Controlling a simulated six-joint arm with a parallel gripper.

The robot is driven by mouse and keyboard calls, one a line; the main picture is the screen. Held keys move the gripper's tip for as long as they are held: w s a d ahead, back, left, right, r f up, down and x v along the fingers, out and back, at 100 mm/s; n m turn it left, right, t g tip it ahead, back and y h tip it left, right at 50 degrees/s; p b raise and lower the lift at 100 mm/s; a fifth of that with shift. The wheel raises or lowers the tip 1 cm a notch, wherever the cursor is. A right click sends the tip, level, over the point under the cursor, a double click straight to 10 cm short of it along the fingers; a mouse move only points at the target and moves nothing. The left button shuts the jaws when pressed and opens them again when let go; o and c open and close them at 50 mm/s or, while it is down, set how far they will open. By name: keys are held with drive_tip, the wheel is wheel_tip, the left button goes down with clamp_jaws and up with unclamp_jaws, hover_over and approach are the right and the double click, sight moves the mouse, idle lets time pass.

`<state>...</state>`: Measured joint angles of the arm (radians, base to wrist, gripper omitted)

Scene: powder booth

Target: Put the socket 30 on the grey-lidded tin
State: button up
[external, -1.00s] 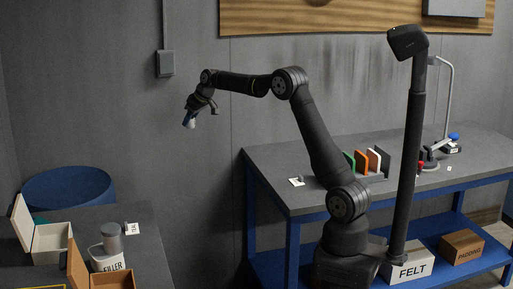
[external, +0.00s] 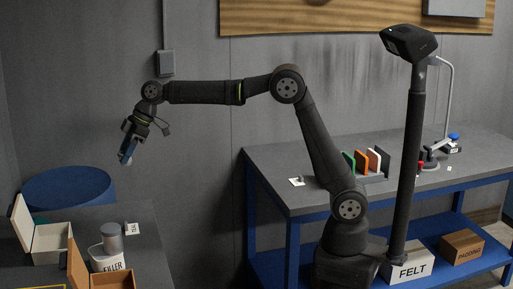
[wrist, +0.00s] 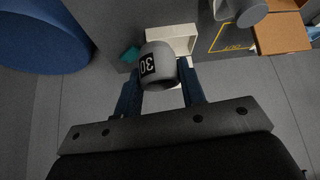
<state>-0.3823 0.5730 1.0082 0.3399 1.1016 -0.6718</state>
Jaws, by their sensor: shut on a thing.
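My gripper (external: 127,152) hangs in the air above and behind the left table, tilted downward. In the wrist view its two blue fingers (wrist: 162,92) are shut on the socket 30 (wrist: 157,62), a grey cylinder with a black label reading "30". In the external view the socket is hard to make out at the fingertips. A grey cylinder (external: 111,238) stands at the white FILLER container on the left table; it may be the grey-lidded tin, but I cannot tell. A round grey top also shows at the wrist view's upper edge (wrist: 252,12).
The white FILLER container (external: 108,261) stands beside open boxes, one pale (external: 50,240) and one brown (external: 112,281). A yellow outline (wrist: 229,38) marks the table. A blue drum (external: 68,187) stands behind it. A dark post (external: 406,160) rises near my base.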

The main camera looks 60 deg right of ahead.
drive_tip(key=s+a+n+g, duration=0.1)
drive_tip(key=s+a+n, duration=0.1)
drive_tip(key=s+a, duration=0.6)
approach(102, 230)
drive_tip(key=shift+w+a+y, duration=0.3)
drive_tip(key=shift+w+a, duration=0.25)
drive_tip(key=shift+a, duration=0.3)
drive_tip(key=shift+a+f, duration=0.2)
drive_tip(key=shift+f, duration=1.95)
drive_tip(key=shift+f, duration=0.1)
drive_tip(key=o, duration=1.1)
drive_tip(key=shift+f, duration=0.1)
drive_tip(key=shift+d+r, duration=0.2)
drive_tip(key=shift+r, duration=0.3)
drive_tip(key=v, duration=1.1)
drive_tip(key=shift+s+d+r, duration=0.1)
drive_tip(key=shift+s, duration=0.05)
